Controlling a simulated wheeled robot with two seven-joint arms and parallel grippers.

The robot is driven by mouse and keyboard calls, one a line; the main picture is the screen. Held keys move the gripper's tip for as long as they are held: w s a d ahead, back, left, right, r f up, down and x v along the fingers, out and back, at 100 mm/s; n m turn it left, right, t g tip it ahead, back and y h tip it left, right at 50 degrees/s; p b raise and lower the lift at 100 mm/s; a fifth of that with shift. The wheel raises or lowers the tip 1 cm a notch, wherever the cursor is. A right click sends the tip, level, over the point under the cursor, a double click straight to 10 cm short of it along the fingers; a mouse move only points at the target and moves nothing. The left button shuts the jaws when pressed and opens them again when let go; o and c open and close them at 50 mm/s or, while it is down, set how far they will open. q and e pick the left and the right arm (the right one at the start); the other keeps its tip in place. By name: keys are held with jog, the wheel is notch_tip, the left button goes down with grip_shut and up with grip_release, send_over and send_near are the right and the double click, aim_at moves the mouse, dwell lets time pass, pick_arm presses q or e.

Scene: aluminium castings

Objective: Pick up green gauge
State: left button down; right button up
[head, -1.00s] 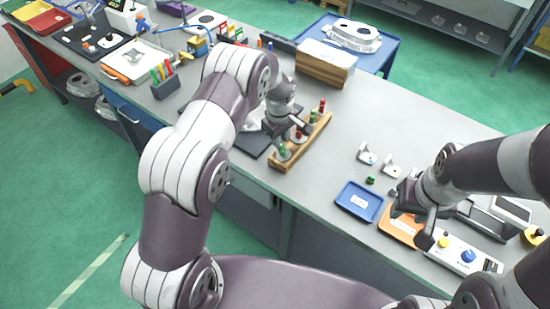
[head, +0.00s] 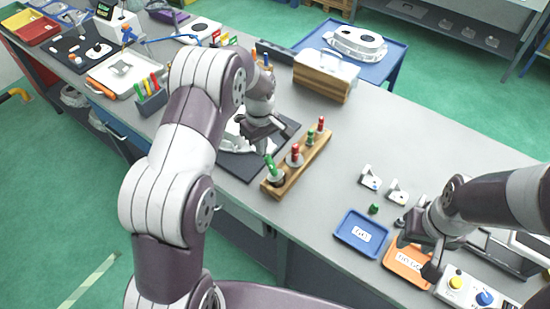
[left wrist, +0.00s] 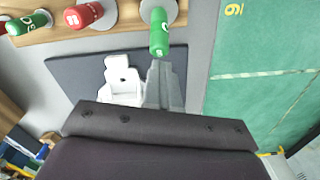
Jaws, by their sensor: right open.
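The nearest green gauge (head: 270,165) stands at the near end of a wooden rack (head: 283,186), its grey disc (head: 277,178) at its foot. In the left wrist view this green gauge (left wrist: 159,35) points towards the camera. My left gripper (head: 264,148) is just over its top; the fingers (left wrist: 164,85) show close to its end, and I cannot tell whether they touch it or how far they are open. A second green gauge (head: 310,138) stands further along the rack. My right gripper (head: 418,255) is open over the orange tray (head: 399,272).
Red gauges (head: 295,151) share the rack. A dark mat (head: 240,168) with a white casting (head: 233,138) lies left of it. A blue tray (head: 350,240), small brackets (head: 371,176) and a button box (head: 456,288) are at the right.

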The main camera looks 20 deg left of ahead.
pick_arm(q)
jog(key=a+r, duration=0.4)
jog(key=a, duration=0.1)
jog(key=shift+a+r, duration=0.2)
jog(key=shift+a, duration=0.15)
jog(key=c, duration=1.9)
grip_release()
jog(key=shift+a, duration=0.1)
pick_arm(e)
jog(key=shift+s+a+f, duration=0.3)
jog(key=shift+s+a, duration=0.15)
jog(key=shift+a, duration=0.05)
pick_arm(q)
jog(key=o, duration=1.1)
jog(key=shift+s+r, duration=0.15)
jog(key=o, duration=0.4)
